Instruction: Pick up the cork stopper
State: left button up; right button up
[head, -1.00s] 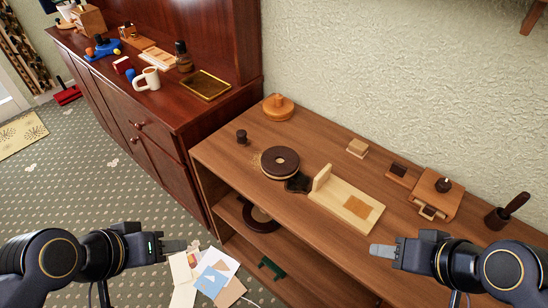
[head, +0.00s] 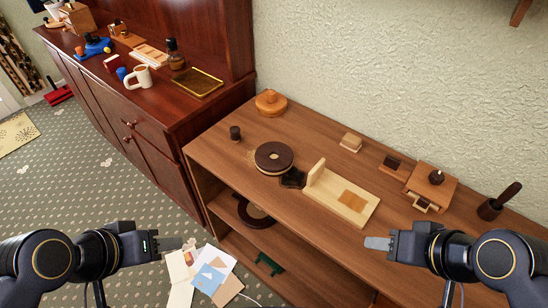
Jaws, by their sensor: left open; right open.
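I cannot tell for sure which thing is the cork stopper. A small dark brown cylinder (head: 235,133) stands upright at the left of the wooden shelf top (head: 330,140) and has a stopper-like shape. A round orange-brown wooden piece with a knob (head: 270,103) sits behind it by the wall. My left gripper (head: 172,243) is open and empty in front of the shelf, over the floor. My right gripper (head: 376,243) is open and empty near the shelf's front edge. Both are apart from all objects.
A red-brown cabinet (head: 160,130) adjoins left. Papers (head: 207,272) lie below.

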aim_at(235, 131)
jog(key=j+z, duration=0.1)
jog(key=z, duration=0.9)
jog(key=j+z, duration=0.8)
jog(key=k+j+z, duration=0.1)
jog(key=j+z, duration=0.25)
jog(key=k+j, duration=0.15)
jog(key=j, duration=0.25)
jog(key=k+j+z, duration=0.15)
jog(key=j, duration=0.25)
jog(key=k+j, duration=0.2)
jog(key=j, duration=0.2)
